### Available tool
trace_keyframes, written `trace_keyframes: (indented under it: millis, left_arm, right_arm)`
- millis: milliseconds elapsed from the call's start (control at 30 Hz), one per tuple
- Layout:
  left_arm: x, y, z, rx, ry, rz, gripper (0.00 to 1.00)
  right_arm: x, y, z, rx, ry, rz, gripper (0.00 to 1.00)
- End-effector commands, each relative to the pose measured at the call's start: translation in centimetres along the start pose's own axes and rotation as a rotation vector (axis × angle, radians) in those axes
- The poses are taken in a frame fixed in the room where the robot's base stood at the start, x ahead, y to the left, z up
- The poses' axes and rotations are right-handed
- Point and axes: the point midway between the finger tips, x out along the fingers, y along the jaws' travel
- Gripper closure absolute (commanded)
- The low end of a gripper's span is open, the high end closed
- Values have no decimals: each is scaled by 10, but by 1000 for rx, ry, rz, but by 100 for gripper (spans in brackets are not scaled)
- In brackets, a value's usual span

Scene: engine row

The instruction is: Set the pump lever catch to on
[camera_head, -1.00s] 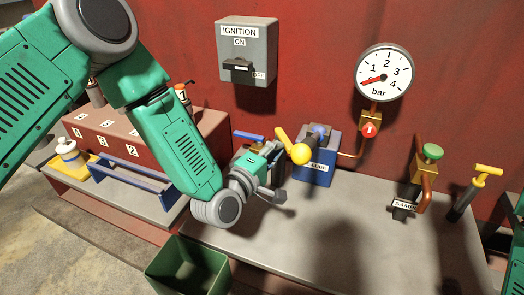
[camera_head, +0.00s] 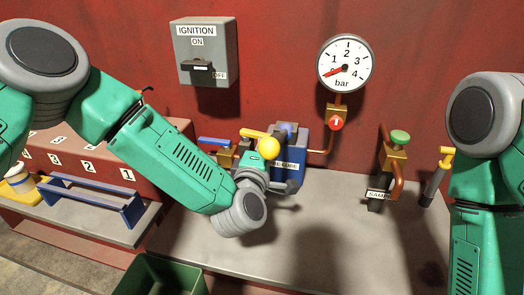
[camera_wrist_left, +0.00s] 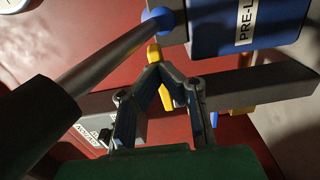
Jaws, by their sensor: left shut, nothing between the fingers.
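The blue PRE-LUBE pump box (camera_head: 290,168) stands on the grey bench, partly behind my left wrist. Its lever shows in the left wrist view as a grey rod (camera_wrist_left: 115,60) with a dark grip, rising from a blue pivot ball (camera_wrist_left: 157,20). A yellow knob (camera_head: 266,147) shows above my wrist in the head view. A yellow piece (camera_wrist_left: 154,53), perhaps the catch, lies right at my left fingertips. My left gripper (camera_wrist_left: 153,72) is shut and empty; whether it touches the yellow piece I cannot tell. The catch's setting is not readable. My right gripper is out of view.
An ignition box (camera_head: 204,55) and a gauge (camera_head: 345,62) are on the red wall. A green-capped valve (camera_head: 393,158) and a yellow-handled tool (camera_head: 437,175) stand right of the pump. A green bin (camera_head: 160,275) is in front. The middle bench is clear.

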Motion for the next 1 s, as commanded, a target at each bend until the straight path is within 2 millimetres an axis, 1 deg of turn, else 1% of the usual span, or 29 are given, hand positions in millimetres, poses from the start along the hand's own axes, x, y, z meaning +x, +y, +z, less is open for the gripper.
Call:
trace_keyframes:
  millis: [200, 400, 1000]
  left_arm:
    - [7, 0, 6, 1, -1, 1, 100]
    - [10, 0, 8, 2, 0, 1, 100]
    - [11, 0, 8, 2, 0, 1, 100]
  right_arm:
    - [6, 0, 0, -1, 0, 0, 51]
    - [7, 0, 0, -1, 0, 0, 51]
    - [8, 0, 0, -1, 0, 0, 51]
